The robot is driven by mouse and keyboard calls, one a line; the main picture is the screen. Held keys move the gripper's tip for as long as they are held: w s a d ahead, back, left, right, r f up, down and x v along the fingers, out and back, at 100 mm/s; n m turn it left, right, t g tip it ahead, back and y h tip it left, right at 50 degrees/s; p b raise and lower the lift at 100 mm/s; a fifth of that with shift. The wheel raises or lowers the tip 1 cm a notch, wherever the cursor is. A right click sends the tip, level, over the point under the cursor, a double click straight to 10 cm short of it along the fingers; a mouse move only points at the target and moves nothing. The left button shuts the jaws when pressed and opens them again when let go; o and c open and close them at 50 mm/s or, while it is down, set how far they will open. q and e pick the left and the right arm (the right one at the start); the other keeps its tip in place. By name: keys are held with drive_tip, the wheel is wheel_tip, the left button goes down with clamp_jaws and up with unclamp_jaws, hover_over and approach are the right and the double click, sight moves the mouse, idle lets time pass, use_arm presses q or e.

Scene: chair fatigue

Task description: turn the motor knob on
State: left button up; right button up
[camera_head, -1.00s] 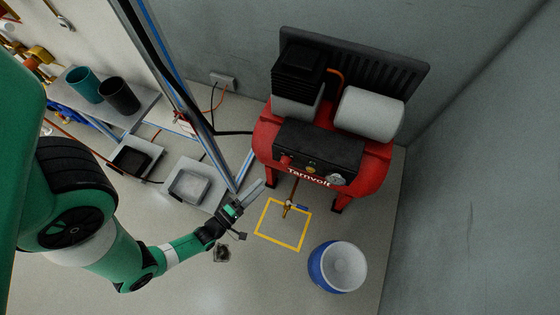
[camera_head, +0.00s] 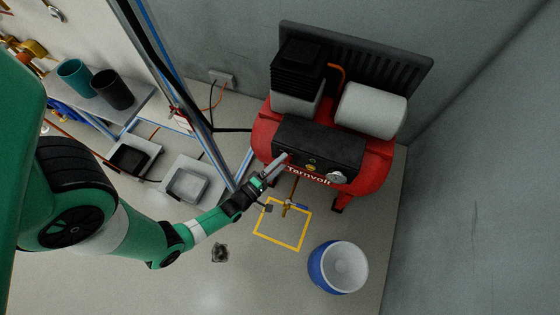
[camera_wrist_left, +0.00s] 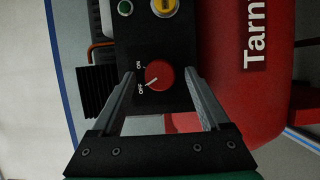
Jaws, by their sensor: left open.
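The motor knob (camera_wrist_left: 159,75) is a round red dial on the black control panel (camera_wrist_left: 140,38) of the red Tarnvolt compressor. In the left wrist view its white pointer line is toward the OFF label, with ON marked to the side. My left gripper (camera_wrist_left: 163,82) is open, with one finger on each side of the knob; I cannot tell whether they touch it. In the head view the left gripper (camera_head: 282,161) reaches the left front of the compressor (camera_head: 376,167), and its fingers hide the knob. My right gripper is not in view.
A valve with a blue handle (camera_head: 301,206) hangs over a yellow floor square (camera_head: 282,249). A blue bucket (camera_head: 320,268) stands to the right. A metal post rises left of the compressor.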

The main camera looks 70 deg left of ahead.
use_arm(q)
clamp_jaws()
idle(0.3)
drive_tip(key=m+g+p, duration=0.1)
drive_tip(key=m+p, duration=0.2)
drive_tip(key=m+g+p, duration=0.2)
drive_tip(key=m+p, duration=0.1)
drive_tip(key=p, duration=0.1)
drive_tip(key=r+m+g+p, duration=0.1)
drive_tip(key=m+p, duration=0.2)
drive_tip(key=shift+w+d+g+p, duration=0.2)
drive_tip(key=shift+g+p, duration=0.1)
drive_tip(key=shift+p, duration=0.1)
drive_tip(key=shift+s+f+m, duration=0.1)
drive_tip(key=shift+m, duration=0.2)
drive_tip(key=shift+p, duration=0.3)
